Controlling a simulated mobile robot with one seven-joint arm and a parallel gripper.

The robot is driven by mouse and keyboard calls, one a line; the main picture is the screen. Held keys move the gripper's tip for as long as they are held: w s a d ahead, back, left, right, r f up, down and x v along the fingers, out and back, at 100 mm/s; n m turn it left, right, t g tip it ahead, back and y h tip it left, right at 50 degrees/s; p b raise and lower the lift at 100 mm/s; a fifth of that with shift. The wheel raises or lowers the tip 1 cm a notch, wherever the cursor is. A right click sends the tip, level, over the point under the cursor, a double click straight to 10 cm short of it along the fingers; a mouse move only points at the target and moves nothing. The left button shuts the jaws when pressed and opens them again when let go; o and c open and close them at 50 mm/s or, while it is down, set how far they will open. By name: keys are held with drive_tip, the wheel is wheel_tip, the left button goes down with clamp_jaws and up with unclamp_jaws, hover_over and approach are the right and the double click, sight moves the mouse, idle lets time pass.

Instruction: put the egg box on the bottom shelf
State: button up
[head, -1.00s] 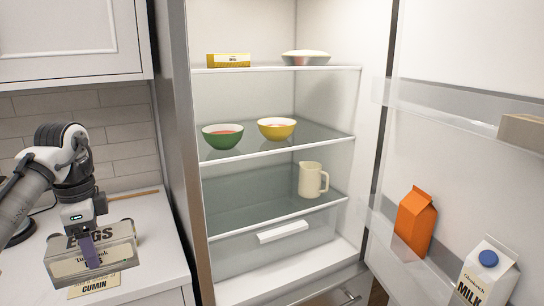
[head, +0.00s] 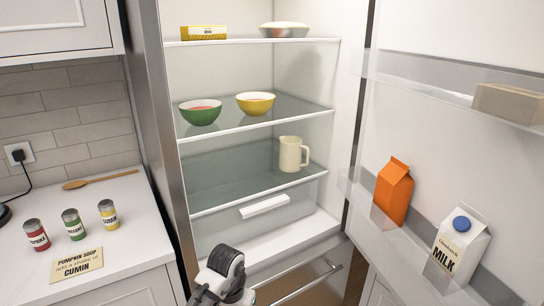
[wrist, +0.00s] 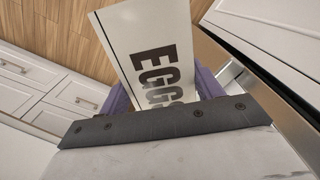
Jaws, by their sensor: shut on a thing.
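The egg box (wrist: 155,55), pale with dark "EGGS" lettering, shows in the wrist view between the purple fingers of my gripper (wrist: 165,95). My gripper is shut on it. In the head view only part of my arm shows at the bottom, in front of the fridge; the gripper and egg box are out of that view. The bottom shelf (head: 235,182) is glass with a white front edge. A cream jug (head: 291,154) stands at its right; its left and middle are bare.
A green bowl (head: 200,112) and a yellow bowl (head: 255,103) stand on the middle shelf. The open fridge door at right holds an orange carton (head: 393,193) and a milk carton (head: 460,245).

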drive_tip(key=w+d+f+n, duration=0.2)
drive_tip(key=d+f+n, duration=0.1)
drive_tip(key=d+f, duration=0.8)
wheel_tip(320, 180, down, 16)
drive_tip(key=s+a+b, duration=0.1)
drive_tip(key=s+b, duration=0.1)
drive_tip(key=b, duration=0.3)
drive_tip(key=shift+s, duration=0.35)
drive_tip(key=d, duration=0.6)
drive_tip(key=shift+d, duration=0.3)
